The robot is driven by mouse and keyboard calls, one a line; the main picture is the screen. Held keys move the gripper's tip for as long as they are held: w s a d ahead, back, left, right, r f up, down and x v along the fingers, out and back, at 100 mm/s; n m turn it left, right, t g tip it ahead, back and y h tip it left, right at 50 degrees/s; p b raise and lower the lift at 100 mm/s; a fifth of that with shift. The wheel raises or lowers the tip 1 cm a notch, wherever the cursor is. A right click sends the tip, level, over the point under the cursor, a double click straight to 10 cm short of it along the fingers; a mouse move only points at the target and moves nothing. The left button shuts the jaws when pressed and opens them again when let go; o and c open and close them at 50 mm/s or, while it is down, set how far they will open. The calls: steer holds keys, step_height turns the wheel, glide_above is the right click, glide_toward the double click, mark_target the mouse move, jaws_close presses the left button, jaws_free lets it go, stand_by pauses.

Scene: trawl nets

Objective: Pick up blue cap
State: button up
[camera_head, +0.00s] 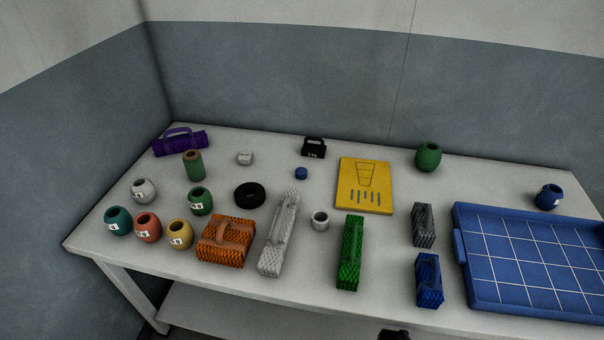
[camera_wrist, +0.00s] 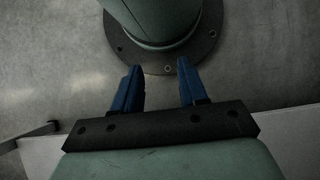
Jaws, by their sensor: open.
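The blue cap (camera_head: 301,173) is a small, short blue cylinder standing on the white table (camera_head: 130,245), near the middle towards the back. A black weight stands behind it and a yellow board lies to its right. My gripper (camera_wrist: 161,92) shows in the wrist view with its two blue fingers apart and nothing between them. It points at the floor and my own round base, away from the table top. In the head view only a dark piece of my arm shows at the bottom edge, well in front of the cap.
Near the cap are the black weight (camera_head: 313,147), yellow board (camera_head: 364,185), black disc (camera_head: 249,195), small white block (camera_head: 245,158) and tall grey-white net bundle (camera_head: 280,235). Orange (camera_head: 226,242) and green (camera_head: 349,253) bundles lie in front. A blue tray (camera_head: 535,262) fills the right. Walls stand behind and left.

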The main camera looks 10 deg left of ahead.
steer(key=shift+o, duration=0.3)
steer(key=o, duration=0.5)
steer(key=shift+o, duration=0.2)
